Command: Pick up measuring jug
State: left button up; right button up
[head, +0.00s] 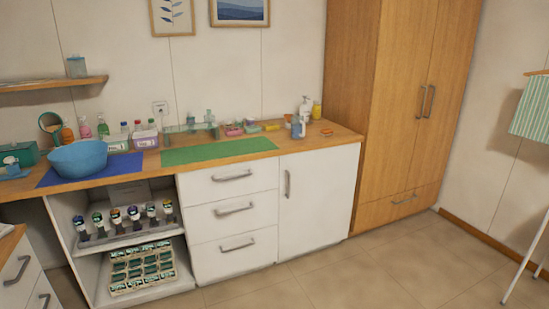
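What looks like the measuring jug (298,128), a small blue-grey vessel, stands upright near the right end of the wooden counter (315,143). It is small in the head view, so its handle and markings are hard to make out. Neither of my grippers is in view.
A blue bowl (78,159) sits on a blue mat (125,166) at left. A green mat (220,149) lies mid-counter. A white pump bottle (305,108) and a yellow bottle (317,110) stand behind the jug. A tall wooden wardrobe (400,90) flanks the counter. The floor in front is clear.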

aim_at(297, 124)
jog(key=i+z, duration=0.1)
jog(key=i, duration=0.7)
jog(key=i+j, duration=0.2)
jog(key=i, duration=0.55)
jog(key=l+z, duration=0.05)
